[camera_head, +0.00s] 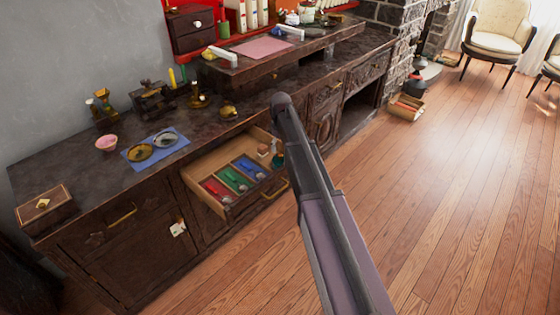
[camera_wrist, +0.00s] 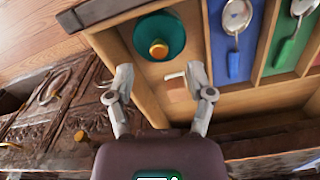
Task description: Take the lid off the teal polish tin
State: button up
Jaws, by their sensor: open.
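The teal polish tin (camera_wrist: 172,27) stands in the end compartment of an open wooden drawer. A round gold knob (camera_wrist: 159,49) shows on its teal top, and the lid appears to be on. In the head view the tin (camera_head: 277,160) is a small teal patch beside my arm, partly hidden by it. My gripper (camera_wrist: 160,78) is open and empty in the wrist view. Its two fingers point toward the compartment, with the tin beyond the fingertips and apart from them. In the head view my arm hides the gripper.
The drawer (camera_head: 226,209) also has red, blue and green lined compartments with spoons (camera_wrist: 236,20). The dark counter (camera_head: 75,185) above holds dishes on a blue cloth (camera_head: 180,147). The wooden floor (camera_head: 460,180) is open at right.

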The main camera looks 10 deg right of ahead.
aim_at(280, 155)
jog(key=shift+w+f+b, duration=0.15)
jog(key=shift+f+b, duration=2.45)
jog(key=shift+c, duration=0.2)
grip_shut()
